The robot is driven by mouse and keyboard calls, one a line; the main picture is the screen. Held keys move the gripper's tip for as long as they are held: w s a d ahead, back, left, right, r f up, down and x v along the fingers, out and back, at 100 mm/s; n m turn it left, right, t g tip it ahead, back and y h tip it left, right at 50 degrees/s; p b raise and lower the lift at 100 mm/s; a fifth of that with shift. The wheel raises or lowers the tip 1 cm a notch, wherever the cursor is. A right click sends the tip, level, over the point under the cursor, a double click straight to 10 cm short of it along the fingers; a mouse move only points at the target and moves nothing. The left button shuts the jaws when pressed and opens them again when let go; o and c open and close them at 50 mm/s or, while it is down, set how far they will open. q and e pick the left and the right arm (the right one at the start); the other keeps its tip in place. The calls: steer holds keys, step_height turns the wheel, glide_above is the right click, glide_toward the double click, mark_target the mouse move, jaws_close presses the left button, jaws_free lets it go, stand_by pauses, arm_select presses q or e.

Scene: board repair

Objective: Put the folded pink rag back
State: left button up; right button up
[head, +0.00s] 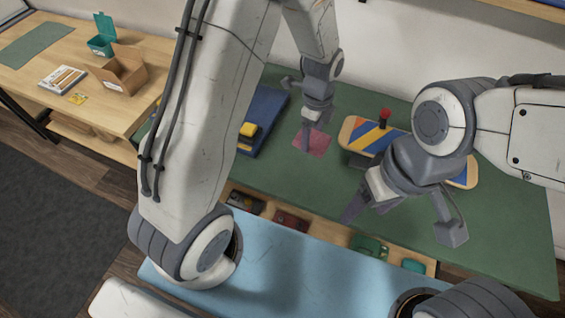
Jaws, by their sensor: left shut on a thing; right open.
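The folded pink rag (316,146) is a small flat pink square at the middle of the green mat, left of the striped board. My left gripper (308,132) reaches down to it from above and is shut on it. The fingers hide the rag's upper part. I cannot tell whether the rag touches the mat or is slightly raised. My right gripper (405,222) is open and empty, with its fingers spread, in front of the board and above the bench's front part.
A striped board (372,136) with a red-knobbed tool (384,117) lies right of the rag. A blue tray (264,118) with a yellow item (248,130) lies left. An open drawer (330,233) holds several items. A side table (140,50) bears boxes.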

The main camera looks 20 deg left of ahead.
mark_target(323, 139)
arm_select(q)
steer(key=d+m, duration=0.1)
steer(key=m, duration=0.1)
steer(key=m+b, duration=0.1)
steer(key=m, duration=0.1)
steer(key=d+f+m+b, duration=0.1)
steer(key=m, duration=0.1)
steer(key=shift+w+d, duration=0.25)
steer(key=shift+d, duration=0.1)
steer(key=shift+d+m, duration=0.1)
steer(key=shift+m, duration=0.4)
steer(key=shift+a, duration=0.2)
steer(key=a+f, duration=0.2)
steer(key=a, duration=0.1)
steer(key=a+f, duration=0.2)
steer(key=a, duration=0.2)
steer(key=a+f+p, duration=0.1)
steer(key=a+f, duration=0.1)
steer(key=a, duration=0.2)
steer(key=shift+w+f, duration=0.25)
steer(key=shift+f, duration=0.15)
step_height(323, 139, down, 4)
steer(key=shift+r+p, duration=0.1)
steer(key=shift+p, duration=0.2)
arm_select(e)
steer(key=shift+f, duration=0.75)
